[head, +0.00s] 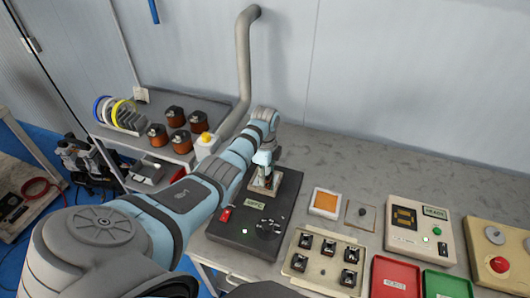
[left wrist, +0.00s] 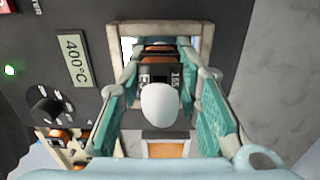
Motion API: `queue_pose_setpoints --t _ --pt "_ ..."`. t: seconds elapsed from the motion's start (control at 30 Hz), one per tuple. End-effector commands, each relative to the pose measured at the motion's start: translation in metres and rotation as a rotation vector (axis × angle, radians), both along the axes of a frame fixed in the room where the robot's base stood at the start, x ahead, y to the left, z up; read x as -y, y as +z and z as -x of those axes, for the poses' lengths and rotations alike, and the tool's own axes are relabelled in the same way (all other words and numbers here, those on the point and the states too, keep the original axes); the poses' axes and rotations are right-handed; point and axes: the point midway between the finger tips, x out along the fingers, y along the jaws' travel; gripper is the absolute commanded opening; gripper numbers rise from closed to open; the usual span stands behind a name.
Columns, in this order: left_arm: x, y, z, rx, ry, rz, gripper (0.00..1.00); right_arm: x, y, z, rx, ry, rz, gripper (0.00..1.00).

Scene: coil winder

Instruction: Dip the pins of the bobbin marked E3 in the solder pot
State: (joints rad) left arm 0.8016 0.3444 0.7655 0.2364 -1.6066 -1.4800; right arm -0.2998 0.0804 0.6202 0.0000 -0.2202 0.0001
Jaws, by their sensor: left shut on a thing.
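The solder pot station is a dark box (head: 240,237) with a "400°C" label (left wrist: 73,60), a green light and a dial. Its pale square pot rim (left wrist: 205,30) is at the back in the head view. My left gripper (head: 265,180) is over the pot, pointing down. In the left wrist view it is shut on a bobbin (left wrist: 158,72) with copper winding and black flanges. Its marking is only partly legible, with what seems an E. A pale round knob in front hides part of the bobbin. Its pins and their depth are hidden. My right gripper is out of view.
A beige tray (head: 298,262) with several small parts stands right of the station. An orange pad (head: 325,202), a READY tester (head: 420,232), a red tray (head: 394,278) and a green tray (head: 446,285) stand further right. A grey duct (head: 243,60) rises behind my arm.

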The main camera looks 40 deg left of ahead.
Motion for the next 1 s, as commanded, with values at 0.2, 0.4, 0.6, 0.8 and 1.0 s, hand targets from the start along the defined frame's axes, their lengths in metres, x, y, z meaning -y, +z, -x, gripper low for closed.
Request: queue_pose_setpoints --t 0.2,0.4,0.6,0.8,1.0 --pt "0.000 0.000 0.000 0.000 0.000 0.000 0.03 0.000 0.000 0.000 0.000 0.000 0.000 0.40" --pt "0.000 0.000 0.000 0.000 0.000 0.000 0.03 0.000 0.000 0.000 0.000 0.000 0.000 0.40" --pt "0.000 0.003 0.000 0.000 0.000 0.000 0.03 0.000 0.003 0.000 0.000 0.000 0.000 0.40" --pt "0.000 0.023 0.000 0.000 0.000 0.000 0.03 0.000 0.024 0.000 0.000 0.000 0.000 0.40" --pt "0.000 0.041 -0.001 0.003 0.000 -0.001 0.03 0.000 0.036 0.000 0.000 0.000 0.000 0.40"
